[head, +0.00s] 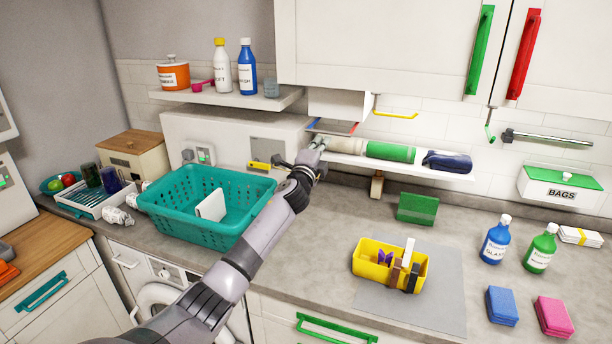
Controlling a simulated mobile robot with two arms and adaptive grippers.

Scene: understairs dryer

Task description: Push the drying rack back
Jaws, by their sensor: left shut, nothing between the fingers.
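A white box-like unit (338,104) hangs under the upper cabinet, with a yellow bar (396,116) at its right. It may be the drying rack, but I cannot tell for sure; no rack shows plainly. My left gripper (314,152) is shut and empty, just below this unit, at the left end of a narrow white wall shelf (440,174). The gripper appears apart from the unit; whether it touches the shelf is unclear. My left arm hides part of the counter and the wall behind it. My right gripper is out of view.
A teal basket (170,222) stands left of my left arm. A yellow caddy (366,262) sits on a grey mat at right. Rolled cloths, including a green one (390,152), lie on the narrow shelf. The counter between arm and caddy is clear.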

